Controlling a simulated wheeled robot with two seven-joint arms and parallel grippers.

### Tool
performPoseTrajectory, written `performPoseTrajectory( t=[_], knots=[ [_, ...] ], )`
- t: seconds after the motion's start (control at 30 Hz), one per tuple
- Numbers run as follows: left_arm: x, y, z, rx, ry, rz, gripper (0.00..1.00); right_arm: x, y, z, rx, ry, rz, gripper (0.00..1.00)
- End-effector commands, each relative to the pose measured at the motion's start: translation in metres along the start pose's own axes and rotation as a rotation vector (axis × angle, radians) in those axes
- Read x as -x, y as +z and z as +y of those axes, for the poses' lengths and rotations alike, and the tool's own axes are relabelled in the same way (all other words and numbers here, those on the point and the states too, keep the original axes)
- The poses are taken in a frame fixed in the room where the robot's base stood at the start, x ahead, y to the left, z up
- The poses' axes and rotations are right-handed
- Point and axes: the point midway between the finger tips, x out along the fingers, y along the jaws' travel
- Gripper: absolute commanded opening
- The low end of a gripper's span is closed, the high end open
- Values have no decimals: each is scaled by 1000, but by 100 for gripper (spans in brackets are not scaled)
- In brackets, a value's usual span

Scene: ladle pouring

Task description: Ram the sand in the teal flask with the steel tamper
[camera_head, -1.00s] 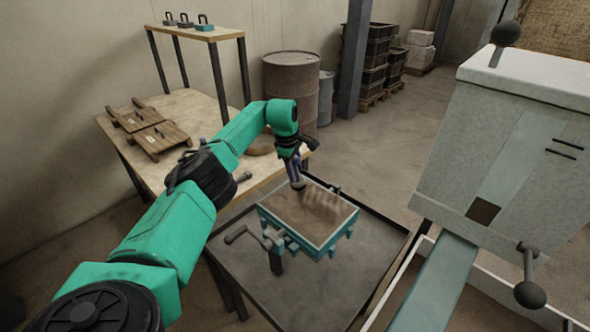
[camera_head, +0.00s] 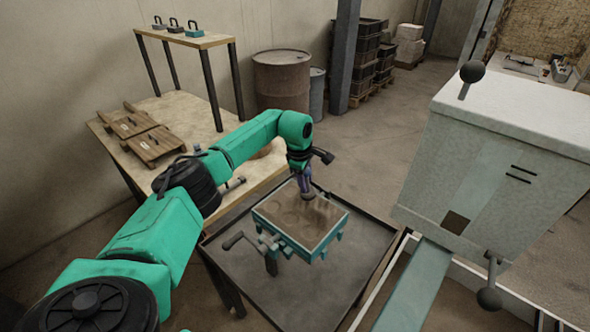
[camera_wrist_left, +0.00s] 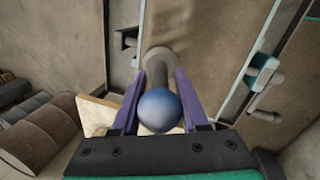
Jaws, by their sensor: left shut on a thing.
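The teal flask (camera_head: 329,237) is a shallow open box on a stand over a dark tray table, filled with brown sand (camera_head: 283,213) that shows dents. My left gripper (camera_head: 304,180) is over the far part of the flask. It is shut on the steel tamper (camera_head: 308,194), whose lower end is at or just above the sand; I cannot tell if it touches. In the left wrist view the purple fingers flank the tamper's blue ball top (camera_wrist_left: 160,109), and its round grey foot (camera_wrist_left: 158,56) shows beyond. My right gripper is not in view.
A dark tray table (camera_head: 335,284) surrounds the flask, with a crank handle (camera_head: 233,240) at its left. A wooden bench (camera_head: 190,107) with wooden patterns (camera_head: 153,144) stands behind left. A large grey hopper (camera_head: 500,150) with knobs rises at the right.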

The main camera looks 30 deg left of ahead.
Motion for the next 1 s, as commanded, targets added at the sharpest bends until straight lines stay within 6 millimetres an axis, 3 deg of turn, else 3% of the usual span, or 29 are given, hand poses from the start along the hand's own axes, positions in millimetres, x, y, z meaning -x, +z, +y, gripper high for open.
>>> performPoseTrajectory(
  t=[0.43, 0.87, 1.0],
  knots=[
    [-1, 4, -1, 2, 2, -1, 0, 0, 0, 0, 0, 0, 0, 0],
    [-30, 3, -7, 1, 1, 0, 0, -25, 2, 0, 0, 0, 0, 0],
    [-27, 3, -7, 1, 1, 0, 0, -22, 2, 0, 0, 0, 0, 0]
  ],
)
